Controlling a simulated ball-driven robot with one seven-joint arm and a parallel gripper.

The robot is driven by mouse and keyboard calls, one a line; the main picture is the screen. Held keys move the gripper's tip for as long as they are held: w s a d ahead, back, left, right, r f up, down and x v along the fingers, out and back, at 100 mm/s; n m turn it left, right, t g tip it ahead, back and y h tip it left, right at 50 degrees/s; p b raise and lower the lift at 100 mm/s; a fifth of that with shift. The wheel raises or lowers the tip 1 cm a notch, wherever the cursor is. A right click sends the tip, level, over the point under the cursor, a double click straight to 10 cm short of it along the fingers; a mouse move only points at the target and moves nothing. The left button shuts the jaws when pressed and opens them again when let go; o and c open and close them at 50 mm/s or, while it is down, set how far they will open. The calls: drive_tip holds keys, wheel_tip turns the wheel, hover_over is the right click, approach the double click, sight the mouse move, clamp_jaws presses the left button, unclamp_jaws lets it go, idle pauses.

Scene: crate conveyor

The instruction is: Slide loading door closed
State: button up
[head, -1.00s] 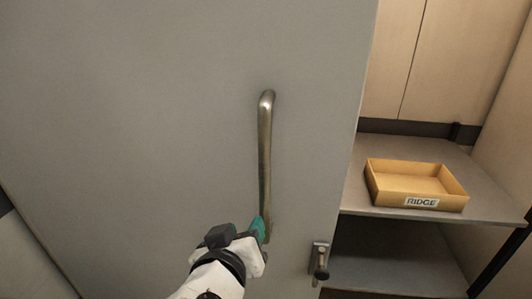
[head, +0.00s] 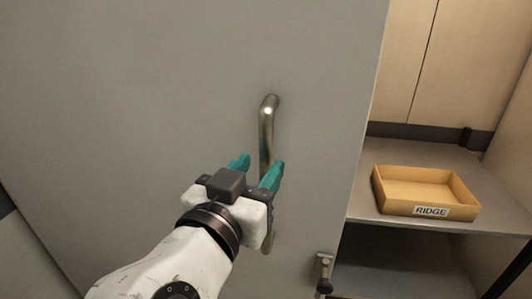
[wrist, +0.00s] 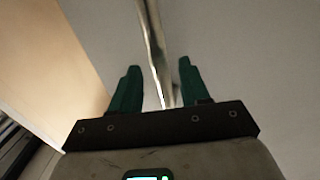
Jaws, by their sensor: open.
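The loading door (head: 130,90) is a large grey panel filling the left and middle of the head view, with an opening to the right of its edge. A vertical metal bar handle (head: 267,125) stands on it; its lower part is largely hidden behind my gripper. My gripper (head: 256,169), with teal fingers, is open at the handle's lower half. In the wrist view, the handle (wrist: 153,45) runs between the two spread fingers of my gripper (wrist: 157,78), with gaps on both sides. Contact with the bar is not visible.
Right of the door edge, a grey shelf (head: 385,205) holds a yellow crate (head: 390,200) labelled RIDGE. A small metal latch (head: 324,268) sits low near the door's edge. Pale wood-coloured panels (head: 410,50) stand behind the shelf.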

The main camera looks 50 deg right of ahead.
sight(263, 164)
drive_tip(key=shift+x, duration=1.85)
drive_tip(key=shift+c, duration=0.3)
clamp_jaws()
